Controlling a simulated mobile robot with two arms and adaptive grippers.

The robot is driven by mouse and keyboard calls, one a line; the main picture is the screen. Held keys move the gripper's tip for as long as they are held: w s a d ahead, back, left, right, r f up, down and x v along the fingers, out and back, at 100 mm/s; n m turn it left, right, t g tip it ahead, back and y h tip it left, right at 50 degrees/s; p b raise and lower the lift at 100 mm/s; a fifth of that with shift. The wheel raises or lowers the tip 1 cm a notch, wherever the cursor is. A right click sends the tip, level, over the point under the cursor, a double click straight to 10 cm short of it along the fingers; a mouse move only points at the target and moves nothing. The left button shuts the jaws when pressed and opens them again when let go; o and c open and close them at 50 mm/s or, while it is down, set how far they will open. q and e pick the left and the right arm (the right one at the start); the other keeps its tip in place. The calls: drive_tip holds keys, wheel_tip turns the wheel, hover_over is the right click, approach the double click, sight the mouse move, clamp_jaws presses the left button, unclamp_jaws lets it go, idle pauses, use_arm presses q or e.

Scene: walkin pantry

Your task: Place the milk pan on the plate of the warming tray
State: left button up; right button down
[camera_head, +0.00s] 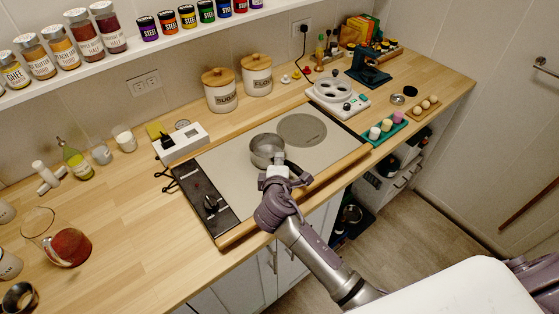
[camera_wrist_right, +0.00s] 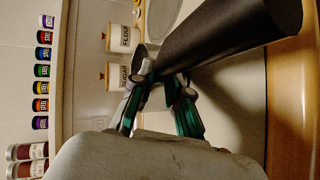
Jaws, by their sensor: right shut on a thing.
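The milk pan (camera_head: 266,151) is a small grey metal pan with a dark handle. It is upright and empty, over the left-middle part of the warming tray. The warming tray has a pale flat plate (camera_head: 237,165) with a grey disc (camera_head: 302,129) and a black control panel (camera_head: 203,199) with a knob. I cannot tell whether the pan's base touches the plate. My right gripper (camera_head: 278,172) is shut on the pan's handle, in front of the pan. In the right wrist view the dark handle (camera_wrist_right: 222,42) runs up right from the fingers (camera_wrist_right: 163,88). My left gripper is out of view.
A white power unit (camera_head: 182,141) stands behind the tray's left end. Sugar (camera_head: 219,91) and flour (camera_head: 257,75) canisters stand behind it. A white appliance (camera_head: 337,96) is at its right. A glass jug (camera_head: 55,240) stands far left; the counter between is clear.

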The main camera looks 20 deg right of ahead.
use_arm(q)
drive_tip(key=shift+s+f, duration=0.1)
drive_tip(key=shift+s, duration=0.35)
use_arm(e)
drive_tip(key=c, duration=1.1)
unclamp_jaws()
drive_tip(key=shift+c, duration=0.2)
drive_tip(key=b+v, duration=0.2)
drive_tip(key=v, duration=0.8)
drive_tip(key=shift+s+a, duration=0.15)
drive_tip(key=shift+s, duration=0.25)
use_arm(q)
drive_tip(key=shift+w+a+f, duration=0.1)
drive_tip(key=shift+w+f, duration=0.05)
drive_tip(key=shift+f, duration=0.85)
use_arm(e)
drive_tip(key=shift+s+a+r, duration=0.15)
drive_tip(key=shift+s+r, duration=0.25)
drive_tip(key=shift+s, duration=0.15)
